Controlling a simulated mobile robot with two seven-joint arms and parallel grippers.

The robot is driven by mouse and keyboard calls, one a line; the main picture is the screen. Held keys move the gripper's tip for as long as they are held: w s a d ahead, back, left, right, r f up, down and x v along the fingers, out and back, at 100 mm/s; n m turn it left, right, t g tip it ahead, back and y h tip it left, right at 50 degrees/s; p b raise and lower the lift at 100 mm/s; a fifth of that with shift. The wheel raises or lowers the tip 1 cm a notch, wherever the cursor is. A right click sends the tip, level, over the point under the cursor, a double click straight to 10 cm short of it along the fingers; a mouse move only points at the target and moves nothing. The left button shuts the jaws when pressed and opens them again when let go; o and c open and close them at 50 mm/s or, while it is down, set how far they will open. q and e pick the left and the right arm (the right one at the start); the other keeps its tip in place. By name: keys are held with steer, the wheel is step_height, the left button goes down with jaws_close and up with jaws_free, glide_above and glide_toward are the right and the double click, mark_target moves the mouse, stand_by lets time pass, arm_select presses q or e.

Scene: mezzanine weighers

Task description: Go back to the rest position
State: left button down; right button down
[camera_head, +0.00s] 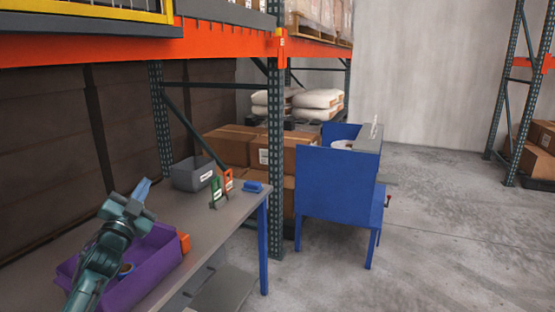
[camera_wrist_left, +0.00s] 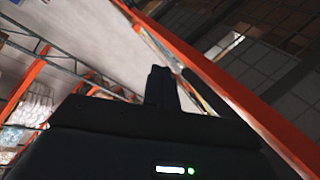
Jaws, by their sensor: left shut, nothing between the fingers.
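My left arm comes in at the lower left of the head view, over a purple bin (camera_head: 155,258) on the grey table. My left gripper (camera_head: 128,206) is above the bin's far part, apart from the things on the table. In the left wrist view its dark fingers (camera_wrist_left: 161,82) are together with nothing between them, and they tilt up toward the racking and ceiling. A light-blue piece (camera_head: 142,189) shows right beside the gripper; I cannot tell what it is. My right gripper is in neither view.
The table (camera_head: 215,225) holds a grey bin (camera_head: 192,174), green and orange upright pieces (camera_head: 222,187) and a blue item (camera_head: 253,187). An orange-beamed rack stands behind. A blue stand (camera_head: 335,185) is to the right. The concrete floor (camera_head: 450,230) farther right is clear.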

arm_select(q)
steer(key=a+f+n+g+y, duration=0.3)
steer(key=f+n+g+y, duration=0.15)
steer(key=f+n, duration=0.4)
steer(key=s+d+f+m+g+h, duration=0.1)
steer(key=s+d+f, duration=0.3)
steer(key=f, duration=0.3)
steer(key=s+d+f+m+g+h, duration=0.1)
steer(key=s+d+f+g+h, duration=0.2)
steer(key=f, duration=0.4)
steer(key=s+d+f+g, duration=0.1)
steer(key=s+d+f, duration=0.3)
steer(key=s, duration=0.6)
steer(key=s+d+f+g+h, duration=0.1)
steer(key=s+d+f, duration=0.3)
steer(key=s, duration=0.7)
steer(key=s+d+f+g+h, duration=0.1)
steer(key=s+d+f, duration=0.3)
steer(key=s, duration=0.6)
steer(key=shift+s+d, duration=0.15)
steer(key=shift+d, duration=0.7)
steer(key=shift+n, duration=0.25)
